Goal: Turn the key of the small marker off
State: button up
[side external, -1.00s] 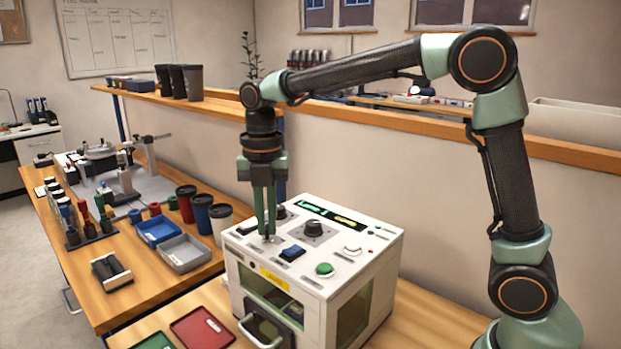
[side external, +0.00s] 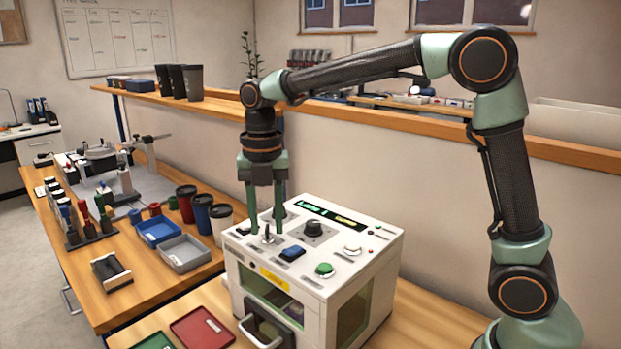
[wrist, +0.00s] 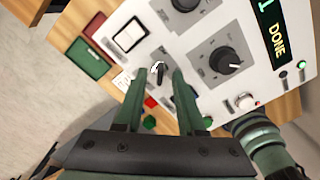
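The small marker (side external: 325,283) is a white box on the near bench, with a sloping control panel on top. Its key (side external: 267,236) is a small metallic piece standing up from the panel's left part; it also shows in the wrist view (wrist: 158,68). My gripper (side external: 266,230) is open, with one green finger on each side of the key and gaps between. The wrist view shows my gripper (wrist: 158,75) with its fingertips apart around the key. The marker's display (wrist: 276,38) shows DONE in yellow beside green characters.
The panel also bears a black knob (side external: 313,229), a blue switch (side external: 292,253) and a green button (side external: 324,269). A red tray (side external: 202,329) lies in front of the marker. Cups (side external: 221,222) and a grey tray (side external: 184,254) stand on the left bench.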

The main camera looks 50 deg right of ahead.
aim_at(267, 227)
jog(key=shift+r, duration=0.1)
notch_tip(267, 227, up, 12)
dwell(0.5)
jog(key=s+d+f+m+t, duration=0.1)
jog(key=s+d+f+m, duration=0.1)
jog(key=m, duration=0.6)
jog(key=s+d+f+m+t, duration=0.2)
jog(key=s+m, duration=0.4)
jog(key=m, duration=0.3)
jog(key=s+d+f+m+t, duration=0.2)
jog(key=s+f+m, duration=0.3)
jog(key=m, duration=0.4)
jog(key=shift+d+f, duration=0.35)
jog(key=shift+d, duration=0.45)
jog(key=shift+s+d+f+m+t, duration=0.1)
jog(key=shift+s+f+m+t, duration=0.2)
jog(key=shift+f+m, duration=0.25)
jog(key=shift+r, duration=0.1)
